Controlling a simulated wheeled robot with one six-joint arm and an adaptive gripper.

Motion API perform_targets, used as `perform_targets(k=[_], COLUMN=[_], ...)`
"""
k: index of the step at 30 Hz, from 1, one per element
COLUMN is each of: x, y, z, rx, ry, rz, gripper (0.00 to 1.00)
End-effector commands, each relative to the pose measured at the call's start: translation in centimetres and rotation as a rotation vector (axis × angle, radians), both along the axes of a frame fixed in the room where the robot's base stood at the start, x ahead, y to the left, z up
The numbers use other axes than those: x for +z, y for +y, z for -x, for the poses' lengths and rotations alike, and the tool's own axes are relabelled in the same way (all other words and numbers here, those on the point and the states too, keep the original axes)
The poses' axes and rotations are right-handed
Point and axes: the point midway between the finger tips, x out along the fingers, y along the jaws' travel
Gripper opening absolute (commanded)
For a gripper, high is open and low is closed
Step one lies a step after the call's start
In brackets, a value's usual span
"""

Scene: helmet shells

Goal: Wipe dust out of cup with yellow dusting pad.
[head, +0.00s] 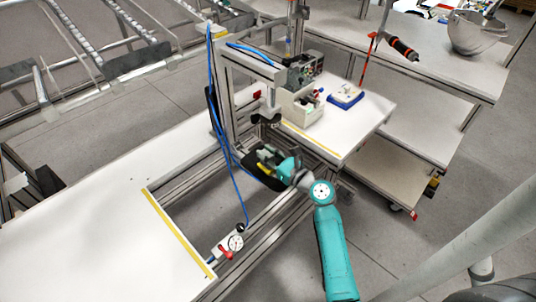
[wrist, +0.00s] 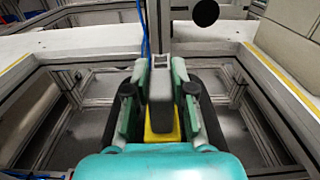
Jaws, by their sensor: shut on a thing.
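My gripper (head: 268,161) is at the end of my teal arm, low inside the workstation frame, in the opening between two white table tops. In the wrist view its green-lined fingers (wrist: 160,85) are shut on a grey block with yellow below it, which I take to be the dusting pad (wrist: 160,95). The yellow also shows small among dark parts in the head view. A black shape (head: 262,178) lies around and under the fingers there; I cannot tell whether it is the cup or part of my gripper. No cup interior or dust can be made out.
A metal upright frame (head: 222,100) with a blue cable stands beside my gripper. A black round part (head: 266,120) hangs above it, also in the wrist view (wrist: 205,12). The left table top (head: 80,240) is bare.

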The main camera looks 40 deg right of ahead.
Motion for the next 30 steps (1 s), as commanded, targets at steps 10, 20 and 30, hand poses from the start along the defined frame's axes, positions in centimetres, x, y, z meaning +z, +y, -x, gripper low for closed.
perform_targets(k=[10,20,30], x=[-0.1,0.0,0.1], y=[0.0,-0.1,-0.2], z=[0.3,1.7,3.1], rx=[-0.001,-0.001,-0.002], ry=[0.002,0.002,0.001], rz=[-0.001,-0.001,-0.001], gripper=[0.0,0.0,0.0])
